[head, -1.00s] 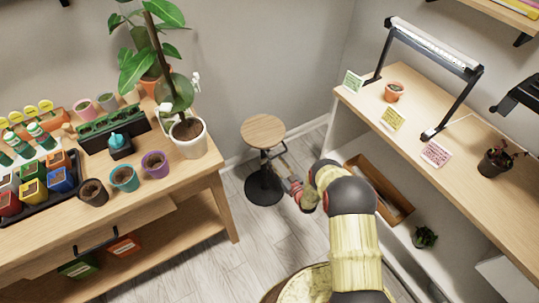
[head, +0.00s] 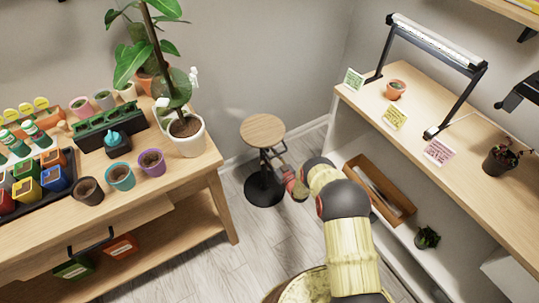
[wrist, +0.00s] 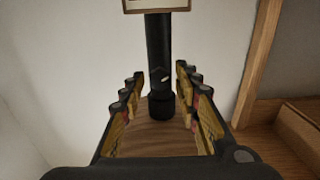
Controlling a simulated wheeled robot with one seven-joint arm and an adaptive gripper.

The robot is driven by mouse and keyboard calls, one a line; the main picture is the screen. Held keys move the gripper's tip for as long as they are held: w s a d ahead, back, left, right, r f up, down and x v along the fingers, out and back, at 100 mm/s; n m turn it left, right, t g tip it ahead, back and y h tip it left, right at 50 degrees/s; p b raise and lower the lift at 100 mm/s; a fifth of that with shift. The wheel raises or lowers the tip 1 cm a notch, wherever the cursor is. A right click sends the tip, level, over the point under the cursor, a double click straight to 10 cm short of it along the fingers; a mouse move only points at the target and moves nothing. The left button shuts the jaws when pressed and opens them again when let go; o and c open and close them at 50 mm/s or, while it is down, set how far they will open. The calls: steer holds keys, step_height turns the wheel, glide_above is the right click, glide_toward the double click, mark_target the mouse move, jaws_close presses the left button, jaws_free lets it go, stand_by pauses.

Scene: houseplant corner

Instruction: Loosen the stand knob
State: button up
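The stand (head: 263,133) has a round wooden top, a black post and a round black base, and stands on the floor between the two benches. My gripper (head: 274,151) reaches in from the right, close to the post just under the top. In the wrist view, my gripper (wrist: 160,85) is open, with one finger on each side of the black post (wrist: 160,45) and its thicker black collar (wrist: 161,105). I see gaps between the fingers and the post. The knob cannot be made out clearly; a small pale mark shows on the post.
The left bench (head: 215,158) holds pots, bottles and a tall plant. The right bench (head: 372,98) carries a lamp frame, cards and pots, with a wooden box (head: 381,189) on the shelf below. The floor (head: 190,255) in front of the stand is clear.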

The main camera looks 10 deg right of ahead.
jaws_close()
steer(key=shift+n, duration=0.3)
steer(key=shift+s+n, duration=0.1)
steer(key=shift+n, duration=14.5)
